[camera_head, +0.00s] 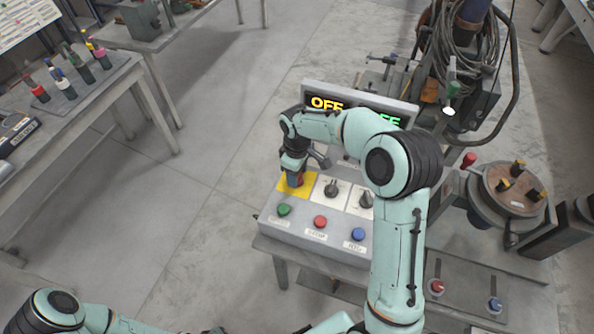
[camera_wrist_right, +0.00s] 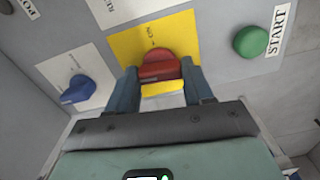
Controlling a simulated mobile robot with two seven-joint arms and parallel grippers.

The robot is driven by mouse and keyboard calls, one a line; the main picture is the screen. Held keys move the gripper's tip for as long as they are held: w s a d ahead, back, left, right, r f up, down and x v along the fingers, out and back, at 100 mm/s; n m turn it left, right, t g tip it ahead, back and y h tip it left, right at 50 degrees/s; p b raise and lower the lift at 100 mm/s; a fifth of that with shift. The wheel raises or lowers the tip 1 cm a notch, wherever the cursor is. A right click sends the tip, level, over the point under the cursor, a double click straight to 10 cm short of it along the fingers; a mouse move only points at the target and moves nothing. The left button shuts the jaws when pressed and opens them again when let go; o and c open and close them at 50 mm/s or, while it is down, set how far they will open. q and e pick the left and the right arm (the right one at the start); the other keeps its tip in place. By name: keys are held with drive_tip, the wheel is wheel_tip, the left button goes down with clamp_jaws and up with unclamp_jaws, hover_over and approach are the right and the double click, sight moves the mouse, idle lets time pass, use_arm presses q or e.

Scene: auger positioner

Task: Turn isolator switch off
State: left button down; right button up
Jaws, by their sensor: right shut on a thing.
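The isolator switch is a red rotary knob (camera_wrist_right: 158,65) on a yellow plate (camera_head: 285,186) at the left of the control box's panel. My right gripper (camera_wrist_right: 162,84) reaches down over it, with one finger on each side of the knob, shut on it. In the head view the gripper and wrist hide most of the knob. A display (camera_head: 327,103) behind the panel reads OFF in yellow; its green text to the right is partly covered by my right arm. My left arm shows at the lower left, but its gripper is not in view.
Two dark rotary switches (camera_head: 331,188) sit right of the yellow plate. Green (camera_head: 284,210), red (camera_head: 320,221) and blue (camera_head: 358,234) buttons line the panel's front. A round turntable fixture (camera_head: 512,190) stands at right.

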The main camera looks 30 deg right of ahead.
use_arm(q)
drive_tip(key=shift+w+r, duration=0.15)
use_arm(e)
drive_tip(key=shift+n, duration=0.6)
drive_tip(key=o, duration=1)
drive_tip(key=shift+o, duration=0.2)
use_arm(q)
drive_tip(key=shift+w+r+p, duration=0.75)
drive_tip(key=shift+w+r, duration=0.15)
drive_tip(key=shift+w, duration=0.05)
use_arm(e)
wheel_tip(320, 180, up, 13)
drive_tip(key=shift+r, duration=0.2)
